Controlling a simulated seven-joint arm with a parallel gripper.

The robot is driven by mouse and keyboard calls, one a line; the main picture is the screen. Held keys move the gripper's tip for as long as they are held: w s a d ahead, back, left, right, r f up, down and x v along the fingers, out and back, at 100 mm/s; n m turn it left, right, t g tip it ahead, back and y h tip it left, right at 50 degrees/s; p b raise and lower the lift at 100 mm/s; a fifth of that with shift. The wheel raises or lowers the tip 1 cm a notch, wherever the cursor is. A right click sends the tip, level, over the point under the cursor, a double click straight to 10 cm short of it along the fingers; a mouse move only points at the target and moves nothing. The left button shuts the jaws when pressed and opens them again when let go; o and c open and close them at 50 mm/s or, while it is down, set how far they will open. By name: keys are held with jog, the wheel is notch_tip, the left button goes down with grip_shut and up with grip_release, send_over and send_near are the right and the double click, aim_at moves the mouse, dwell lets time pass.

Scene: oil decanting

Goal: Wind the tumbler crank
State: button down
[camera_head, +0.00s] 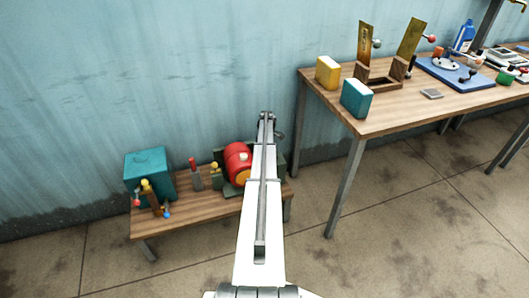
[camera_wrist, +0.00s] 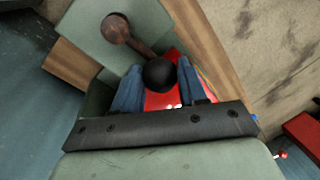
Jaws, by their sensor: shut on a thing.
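The tumbler's red drum (camera_head: 237,158) lies on its side on a low wooden bench, partly hidden by my arm. In the wrist view, part of the red drum (camera_wrist: 168,63) shows behind the fingers. The crank has a brown arm (camera_wrist: 140,48) running from a round hub (camera_wrist: 116,28) on a grey-green plate (camera_wrist: 85,25) to a black knob (camera_wrist: 159,74). My gripper (camera_wrist: 159,84) has its two blue fingers closed on either side of the black knob. In the head view my gripper (camera_head: 267,117) is beyond the drum, and the crank there is mostly hidden.
The low bench (camera_head: 185,220) also carries a teal box (camera_head: 150,172), a red-handled lever (camera_head: 194,174) and small coloured knobs. A taller table (camera_head: 400,118) at right holds a yellow block (camera_head: 327,72), a teal block (camera_head: 356,98) and a blue board (camera_head: 452,75). The floor between is clear.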

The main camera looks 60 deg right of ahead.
jog(key=shift+s+a+n, duration=0.3)
jog(key=shift+n, duration=0.3)
jog(key=c, duration=0.6)
grip_release()
jog(key=shift+c, duration=0.2)
notch_tip(320, 180, up, 14)
jog(key=w+d, duration=0.1)
jog(key=d, duration=0.1)
jog(key=shift+d+f, duration=0.2)
jog(key=shift+d, duration=0.05)
